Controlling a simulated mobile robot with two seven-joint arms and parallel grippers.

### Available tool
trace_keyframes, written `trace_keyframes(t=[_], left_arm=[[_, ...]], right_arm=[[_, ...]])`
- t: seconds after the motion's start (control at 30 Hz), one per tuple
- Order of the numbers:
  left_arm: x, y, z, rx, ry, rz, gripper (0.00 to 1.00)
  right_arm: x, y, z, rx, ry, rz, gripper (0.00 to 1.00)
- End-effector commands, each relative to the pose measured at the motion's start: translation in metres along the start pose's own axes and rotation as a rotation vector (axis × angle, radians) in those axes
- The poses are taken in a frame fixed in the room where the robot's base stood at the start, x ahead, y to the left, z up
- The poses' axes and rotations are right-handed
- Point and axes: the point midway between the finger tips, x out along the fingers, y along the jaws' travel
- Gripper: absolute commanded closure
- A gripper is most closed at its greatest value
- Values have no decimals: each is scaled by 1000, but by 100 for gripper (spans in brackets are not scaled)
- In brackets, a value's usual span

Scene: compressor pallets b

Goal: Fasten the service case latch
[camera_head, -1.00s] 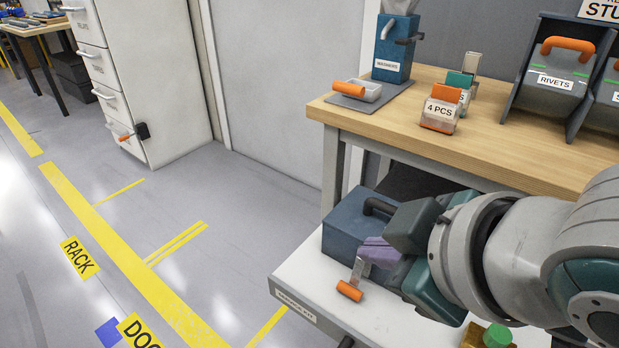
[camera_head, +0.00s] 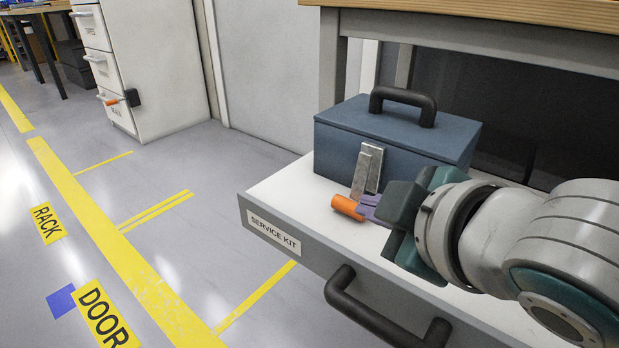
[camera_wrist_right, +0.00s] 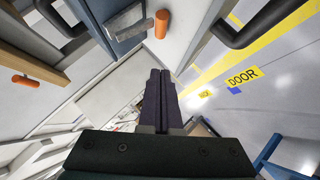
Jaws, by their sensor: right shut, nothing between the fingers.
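The blue service case (camera_head: 385,132) stands on the white top of the open drawer, lid down, black handle up. Its metal latch (camera_head: 362,172) is on the front face, with an orange grip (camera_head: 346,207) at its lower end, standing out from the case. My right gripper (camera_head: 372,205) is shut and empty, its purple fingers just right of the orange grip and partly behind it. In the wrist view the fingertips (camera_wrist_right: 159,72) point towards the case (camera_wrist_right: 95,10), below the latch plate (camera_wrist_right: 124,22) and visibly apart from the orange grip (camera_wrist_right: 161,23). My left gripper is out of view.
The drawer labelled SERVICE KIT (camera_head: 274,233) has a dark bar handle (camera_head: 375,318) at its front. A wooden workbench (camera_head: 500,14) overhangs behind the case. A white cabinet (camera_head: 150,70) stands at the back left. The floor on the left is clear.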

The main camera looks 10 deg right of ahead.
Motion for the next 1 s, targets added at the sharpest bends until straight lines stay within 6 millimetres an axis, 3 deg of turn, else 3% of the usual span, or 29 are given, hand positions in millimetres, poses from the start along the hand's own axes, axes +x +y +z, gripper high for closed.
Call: trace_keyframes(t=[0.5, 0.7, 1.0], left_arm=[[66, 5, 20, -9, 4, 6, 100], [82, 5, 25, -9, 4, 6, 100], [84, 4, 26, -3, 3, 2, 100]], right_arm=[[102, -4, 4, 2, 0, 1, 100], [118, -2, 24, 1, -1, 0, 100], [122, 1, 28, 1, 0, 0, 100]])
